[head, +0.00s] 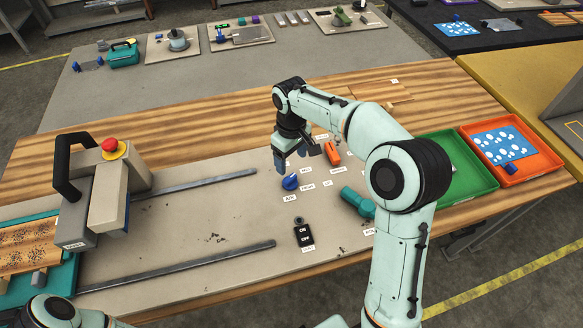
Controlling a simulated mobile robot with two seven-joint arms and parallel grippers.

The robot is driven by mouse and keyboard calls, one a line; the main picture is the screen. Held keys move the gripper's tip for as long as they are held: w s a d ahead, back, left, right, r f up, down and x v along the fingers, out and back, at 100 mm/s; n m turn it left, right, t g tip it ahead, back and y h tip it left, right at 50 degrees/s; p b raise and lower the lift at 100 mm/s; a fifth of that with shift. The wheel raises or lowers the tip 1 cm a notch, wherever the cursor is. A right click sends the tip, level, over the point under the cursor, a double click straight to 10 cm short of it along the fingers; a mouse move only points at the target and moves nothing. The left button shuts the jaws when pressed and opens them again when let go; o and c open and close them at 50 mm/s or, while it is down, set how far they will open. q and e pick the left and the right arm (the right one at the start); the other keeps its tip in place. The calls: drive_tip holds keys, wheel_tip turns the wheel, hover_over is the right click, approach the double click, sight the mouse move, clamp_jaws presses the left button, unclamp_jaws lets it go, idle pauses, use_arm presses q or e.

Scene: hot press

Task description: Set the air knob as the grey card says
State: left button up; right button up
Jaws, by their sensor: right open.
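The blue air knob (290,182) stands on the beige press board, with a small white label reading AIR (290,198) just in front of it. More small labels lie around it, too small to read surely. My right gripper (293,163) points down just above and behind the knob, open, with nothing seen between its fingers. From this angle I cannot tell whether a finger touches the knob. The knob's exact pointing is hard to make out. I cannot make out a grey card or its writing. My left gripper is out of view; only part of that arm shows at bottom left.
An orange handle (331,153), a teal cylinder (353,199) and a black ON/OFF switch (304,234) sit near the knob. The press head (95,190) with a red button stands left, by two rails. Green (455,160) and orange (512,179) trays lie right.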

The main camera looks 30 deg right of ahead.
wheel_tip(320, 180, up, 5)
drive_tip(key=shift+f, duration=0.15)
drive_tip(key=shift+f, duration=0.1)
idle(0.5)
